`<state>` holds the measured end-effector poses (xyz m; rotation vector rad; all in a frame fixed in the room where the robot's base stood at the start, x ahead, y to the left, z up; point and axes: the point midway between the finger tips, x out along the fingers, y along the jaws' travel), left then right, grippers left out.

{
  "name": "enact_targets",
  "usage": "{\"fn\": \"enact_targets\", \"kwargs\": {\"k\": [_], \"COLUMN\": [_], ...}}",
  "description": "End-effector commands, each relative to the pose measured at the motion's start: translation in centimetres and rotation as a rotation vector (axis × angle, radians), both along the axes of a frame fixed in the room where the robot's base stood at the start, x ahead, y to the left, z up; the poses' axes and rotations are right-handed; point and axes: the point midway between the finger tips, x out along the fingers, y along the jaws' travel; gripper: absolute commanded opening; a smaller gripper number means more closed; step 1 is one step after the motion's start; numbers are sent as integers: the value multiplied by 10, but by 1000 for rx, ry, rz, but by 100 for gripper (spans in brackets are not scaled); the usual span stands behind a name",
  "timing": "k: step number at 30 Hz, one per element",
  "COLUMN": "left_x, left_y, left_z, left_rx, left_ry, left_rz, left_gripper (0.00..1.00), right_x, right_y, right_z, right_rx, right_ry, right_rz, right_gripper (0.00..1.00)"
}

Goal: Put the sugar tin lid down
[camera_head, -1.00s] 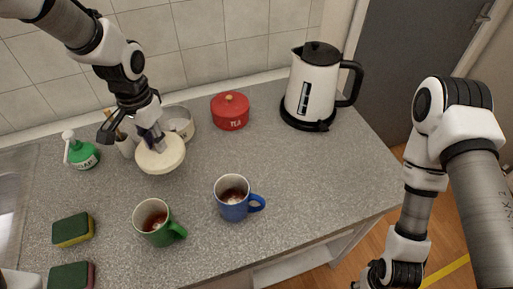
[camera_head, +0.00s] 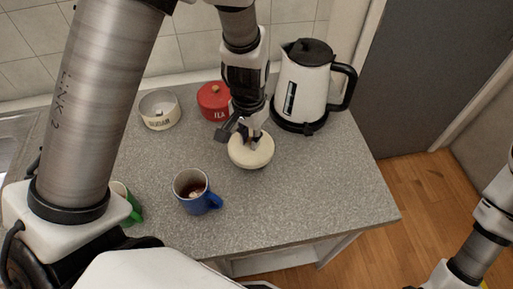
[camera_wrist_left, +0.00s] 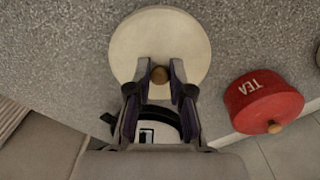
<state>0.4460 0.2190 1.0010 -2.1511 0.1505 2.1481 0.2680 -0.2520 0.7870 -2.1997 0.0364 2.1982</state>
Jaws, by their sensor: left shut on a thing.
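The sugar tin lid (camera_head: 251,153) is a round cream disc over the grey worktop, right of the tea tin and in front of the kettle. My left gripper (camera_head: 252,141) is above it, shut on its small brown knob. The wrist view shows the lid (camera_wrist_left: 190,35) with the knob (camera_wrist_left: 159,75) between the two fingertips. The lid looks close to the worktop; I cannot tell if it touches. The open sugar tin (camera_head: 160,124) stands at the back left. My right gripper is outside the frames.
The red tea tin (camera_head: 211,98) is just behind and left of the lid. The white kettle (camera_head: 303,92) stands at the back right. A blue mug (camera_head: 190,190) is at the front, and a green mug (camera_head: 134,209) is partly hidden by my arm. Worktop right of the lid is clear.

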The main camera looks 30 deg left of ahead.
Motion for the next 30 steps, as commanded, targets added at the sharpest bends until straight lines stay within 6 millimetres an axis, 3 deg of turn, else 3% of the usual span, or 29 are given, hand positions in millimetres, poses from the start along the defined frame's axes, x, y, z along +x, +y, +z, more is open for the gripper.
{"fn": "enact_targets", "kwargs": {"k": [8,19,20,21,22,30], "left_x": [0,0,0,0,0,0], "left_y": [0,0,0,0,0,0], "left_z": [-47,-55,-54,-53,-53,-52], "left_rx": [-1,0,0,0,0,0], "left_ry": [3,-1,-1,-1,-1,-1], "left_rz": [0,-1,-1,-1,-1,-1], "left_gripper": [0,0,24,38,46,46], "right_x": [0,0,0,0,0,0], "right_y": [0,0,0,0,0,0], "right_z": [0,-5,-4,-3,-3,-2], "right_rx": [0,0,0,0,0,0], "right_ry": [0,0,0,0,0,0], "right_rz": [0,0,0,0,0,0], "right_gripper": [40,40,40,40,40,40]}}
